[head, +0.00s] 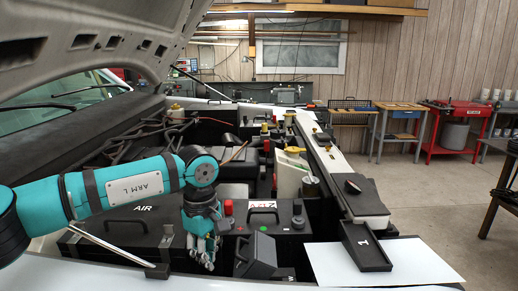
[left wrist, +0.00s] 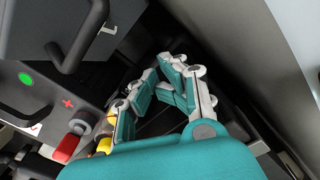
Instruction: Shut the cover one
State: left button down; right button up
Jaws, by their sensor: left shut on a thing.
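The cover one is a black, shallow, rimmed panel (head: 366,248) marked with a white 1. In the head view it lies folded out toward the front right, over a white sheet, and away from the black box (head: 364,203) behind it. My left gripper (head: 205,262) is well to the left of the cover, fingers down by the black AIR box and the battery. In the left wrist view its fingers (left wrist: 178,82) are closed together on something I cannot make out. The cover is not visible in the wrist view. My right gripper is not in view.
The raised hood (head: 100,35) hangs above the left side. A white sheet (head: 420,262) lies at the front right. Open floor is beyond.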

aim_at(238, 250)
pick_arm(q)
jog(key=shift+a+f, duration=0.3)
jog(key=shift+f, duration=0.45)
jog(key=shift+d+r, duration=0.15)
jog(key=shift+d, duration=3.6)
jog(key=shift+d+f, duration=0.15)
jog(key=shift+d, duration=0.65)
jog(key=shift+d+f, duration=0.1)
jog(key=shift+d, duration=0.65)
jog(key=shift+s+d+r, duration=0.1)
jog(key=shift+d, duration=0.45)
